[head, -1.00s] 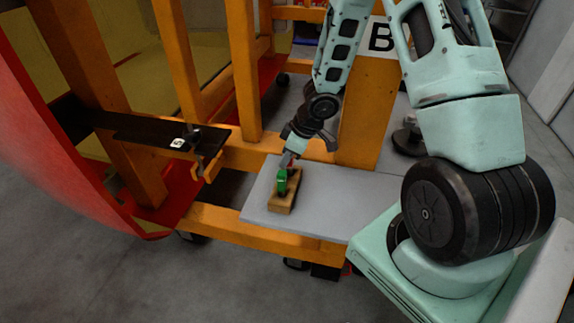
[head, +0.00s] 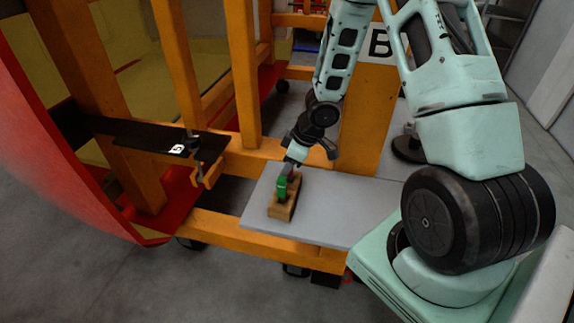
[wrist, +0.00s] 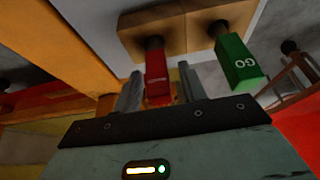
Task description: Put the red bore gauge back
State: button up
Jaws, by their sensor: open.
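The red bore gauge (wrist: 157,82) stands with its dark stem at a wooden block (wrist: 205,22) and its red handle between my two fingers. My gripper (wrist: 160,72) is open around the red handle, with a finger on each side; I cannot tell if either touches. In the head view my gripper (head: 289,168) is just behind the green gauge, over the block (head: 284,211). The green gauge (wrist: 238,62), marked GO, stands in the same block beside my right finger. It also shows in the head view (head: 282,189). The red gauge is hidden there.
The block rests on a grey shelf (head: 325,215) of an orange frame (head: 245,232). Orange posts rise behind it. A black bracket (head: 150,137) with a white tag is at the left, near a large red curved shell (head: 45,165). The shelf's right part is clear.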

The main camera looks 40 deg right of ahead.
jog(key=p+v, duration=0.7)
jog(key=v, duration=0.4)
jog(key=w+a+r+h, duration=0.1)
jog(key=a+r+h, duration=0.1)
jog(key=a+r, duration=0.5)
jog(key=s+a+r+g, duration=0.1)
jog(key=s+a+r, duration=0.3)
jog(key=s+a, duration=0.6)
jog(key=s+a+r+g, duration=0.2)
jog(key=s+a+r, duration=0.3)
jog(key=s+a, duration=0.5)
jog(key=shift+s+g, duration=0.3)
jog(key=shift+s, duration=0.8)
jog(key=shift+b, duration=0.35)
